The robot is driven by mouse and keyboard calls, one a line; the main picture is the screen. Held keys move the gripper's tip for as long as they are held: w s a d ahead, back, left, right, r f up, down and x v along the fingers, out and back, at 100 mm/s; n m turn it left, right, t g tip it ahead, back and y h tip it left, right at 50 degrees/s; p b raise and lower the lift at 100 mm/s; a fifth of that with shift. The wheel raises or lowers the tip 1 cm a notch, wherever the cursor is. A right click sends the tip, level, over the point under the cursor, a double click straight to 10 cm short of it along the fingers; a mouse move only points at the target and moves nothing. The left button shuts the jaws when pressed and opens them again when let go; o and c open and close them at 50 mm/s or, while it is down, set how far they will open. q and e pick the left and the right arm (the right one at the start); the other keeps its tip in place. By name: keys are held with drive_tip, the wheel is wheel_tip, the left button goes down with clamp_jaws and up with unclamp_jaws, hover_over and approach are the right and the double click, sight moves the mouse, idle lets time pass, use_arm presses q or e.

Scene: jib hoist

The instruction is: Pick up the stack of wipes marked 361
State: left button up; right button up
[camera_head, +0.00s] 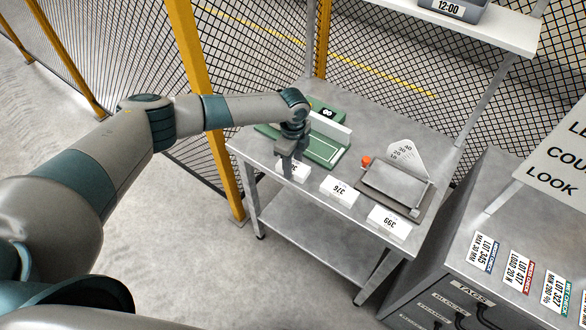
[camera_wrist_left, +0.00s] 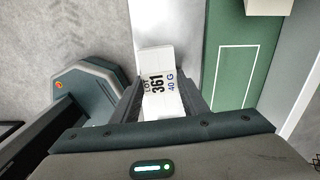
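The white stack of wipes marked 361 (camera_wrist_left: 157,85) shows in the left wrist view, its label reading LOT 361, 40 G. In the head view the same stack (camera_head: 294,172) is at the front left of the steel table, partly hidden by my gripper. My left gripper (camera_head: 287,165) points down over it. In the left wrist view its dark fingers (camera_wrist_left: 161,92) stand on either side of the stack. I cannot tell whether they press on it. My right gripper is not in view.
White stacks marked 376 (camera_head: 340,190) and 399 (camera_head: 389,222) stand along the table's front edge (camera_head: 318,204). Behind are a green board (camera_head: 325,152) and a grey device with an orange knob (camera_head: 395,187). A grey cabinet (camera_head: 465,255) stands at right.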

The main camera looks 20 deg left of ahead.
sight(296, 167)
use_arm(q)
drive_tip(key=c, duration=0.4)
drive_tip(key=shift+o, duration=0.2)
drive_tip(key=shift+r, duration=0.1)
drive_tip(key=shift+r+b, duration=0.6)
drive_tip(key=shift+r, duration=0.2)
drive_tip(key=shift+d+r+b, duration=0.25)
drive_tip(key=shift+r+b, duration=0.1)
drive_tip(key=shift+r, duration=0.25)
drive_tip(key=shift+d+r+b, duration=0.2)
drive_tip(key=shift+r+b, duration=0.1)
drive_tip(key=shift+r, duration=0.3)
drive_tip(key=s+d+r+b, duration=0.3)
drive_tip(key=d+r, duration=0.4)
drive_tip(key=d, duration=0.3)
drive_tip(key=shift+s+d+b, duration=0.15)
drive_tip(key=shift+d+b, duration=0.05)
drive_tip(key=shift+b, duration=0.15)
drive_tip(key=shift+s+d, duration=0.1)
